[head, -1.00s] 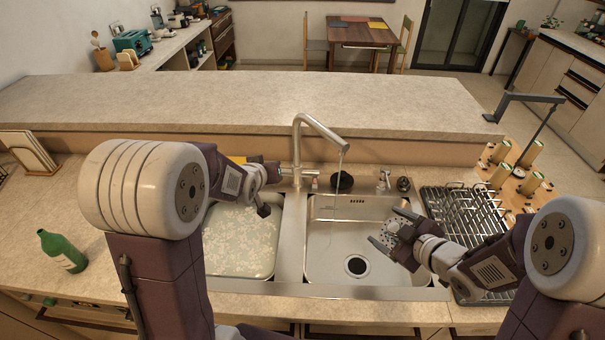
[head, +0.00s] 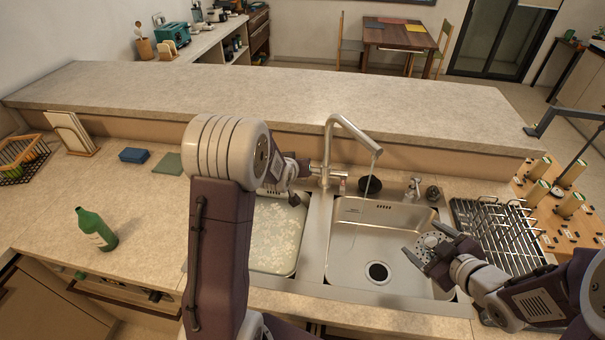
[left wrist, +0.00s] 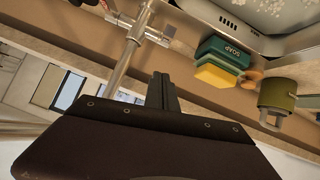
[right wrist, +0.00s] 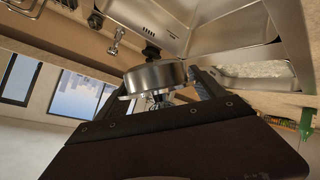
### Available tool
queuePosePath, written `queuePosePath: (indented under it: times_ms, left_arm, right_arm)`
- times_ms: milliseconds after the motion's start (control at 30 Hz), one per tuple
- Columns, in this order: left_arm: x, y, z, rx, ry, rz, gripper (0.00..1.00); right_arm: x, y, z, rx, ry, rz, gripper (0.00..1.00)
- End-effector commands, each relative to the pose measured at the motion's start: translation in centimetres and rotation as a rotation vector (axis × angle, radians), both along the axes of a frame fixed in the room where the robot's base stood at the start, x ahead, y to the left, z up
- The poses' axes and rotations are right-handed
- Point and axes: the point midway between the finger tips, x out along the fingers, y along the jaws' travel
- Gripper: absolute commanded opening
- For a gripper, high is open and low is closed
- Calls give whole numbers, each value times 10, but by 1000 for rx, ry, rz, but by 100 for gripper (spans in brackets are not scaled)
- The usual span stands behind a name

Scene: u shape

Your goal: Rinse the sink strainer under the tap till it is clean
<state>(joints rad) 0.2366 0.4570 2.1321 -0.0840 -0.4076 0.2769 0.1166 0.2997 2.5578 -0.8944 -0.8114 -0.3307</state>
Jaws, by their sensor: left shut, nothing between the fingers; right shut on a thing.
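The round metal sink strainer (head: 430,241) is held over the right side of the sink basin (head: 345,262). My right gripper (head: 424,255) is shut on it; the right wrist view shows the strainer (right wrist: 155,78) between the fingers. Its visible face looks pale with dark marks; I cannot tell dirt from holes. The tap (head: 345,124) lets down a thin stream of water (head: 373,168), to the left of the strainer and apart from it. My left gripper (left wrist: 164,88) is shut and empty, near the tap's base, partly hidden in the head view.
A dish rack (head: 495,232) stands to the right. A green bottle (head: 95,230) stands on the left counter. A green soap box (left wrist: 225,53) and yellow sponge (left wrist: 218,78) show in the left wrist view.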

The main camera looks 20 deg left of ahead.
Motion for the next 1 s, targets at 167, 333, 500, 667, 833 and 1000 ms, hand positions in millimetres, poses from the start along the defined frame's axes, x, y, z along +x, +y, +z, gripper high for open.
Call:
queuePosePath:
  times_ms: [167, 333, 500, 667, 833, 1000]
  left_arm:
    - [32, 6, -22, -2, 4, 1, 0]
    - [37, 3, -47, -3, 5, -1, 0]
    - [32, -2, -63, -1, 2, -1, 0]
    - [30, -3, -67, -1, 0, 1, 0]
    - [30, -3, -67, -1, 0, 1, 0]
    - [29, -3, -74, -1, 0, 1, 0]
  right_arm:
    - [0, 0, 10, 0, 0, 0, 38]
    - [0, 0, 16, 0, 0, 0, 38]
    - [0, 0, 19, 0, 0, 0, 38]
    - [0, 0, 19, 0, 0, 0, 38]
    - [0, 0, 19, 0, 0, 0, 38]
    - [0, 0, 9, 0, 0, 0, 38]
